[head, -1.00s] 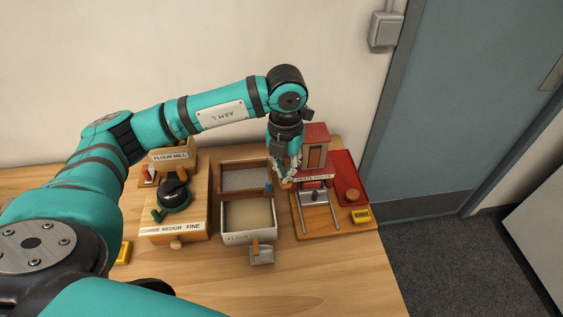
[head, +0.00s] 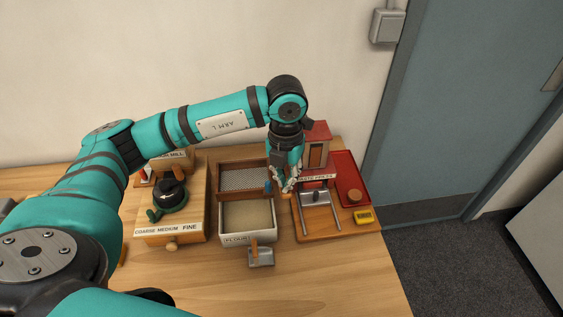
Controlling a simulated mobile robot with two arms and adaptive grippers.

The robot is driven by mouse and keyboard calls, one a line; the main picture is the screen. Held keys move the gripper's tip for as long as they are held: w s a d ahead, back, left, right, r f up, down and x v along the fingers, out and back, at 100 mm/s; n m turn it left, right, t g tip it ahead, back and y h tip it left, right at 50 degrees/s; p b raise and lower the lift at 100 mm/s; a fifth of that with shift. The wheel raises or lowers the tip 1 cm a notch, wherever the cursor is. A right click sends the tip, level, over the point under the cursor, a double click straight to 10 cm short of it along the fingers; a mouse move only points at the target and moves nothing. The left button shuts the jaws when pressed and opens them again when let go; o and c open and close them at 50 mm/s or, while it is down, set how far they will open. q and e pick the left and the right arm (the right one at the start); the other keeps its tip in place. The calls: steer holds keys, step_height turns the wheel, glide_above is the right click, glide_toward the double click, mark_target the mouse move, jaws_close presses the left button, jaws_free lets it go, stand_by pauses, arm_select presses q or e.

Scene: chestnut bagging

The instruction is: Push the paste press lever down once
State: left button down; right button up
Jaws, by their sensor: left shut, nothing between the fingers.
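The paste press (head: 317,160) is a red-brown housing with a labelled front, standing on a wooden base at the right of the table. Two metal rails (head: 321,215) run forward from it. My left gripper (head: 287,190) is shut and empty, pointing down at the left front edge of the press. A small orange-brown piece shows right by its fingertips; I cannot tell whether it is the lever's end or whether they touch. The rest of the lever is not clearly seen behind my gripper and arm. My right gripper is not in view.
A red tray (head: 347,168) with a round brown piece (head: 354,196) and a yellow box (head: 363,217) lie right of the press.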

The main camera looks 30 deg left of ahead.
arm_select(q)
steer(key=shift+f, duration=0.6)
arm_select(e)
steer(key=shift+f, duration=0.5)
arm_select(q)
steer(key=shift+s, duration=0.1)
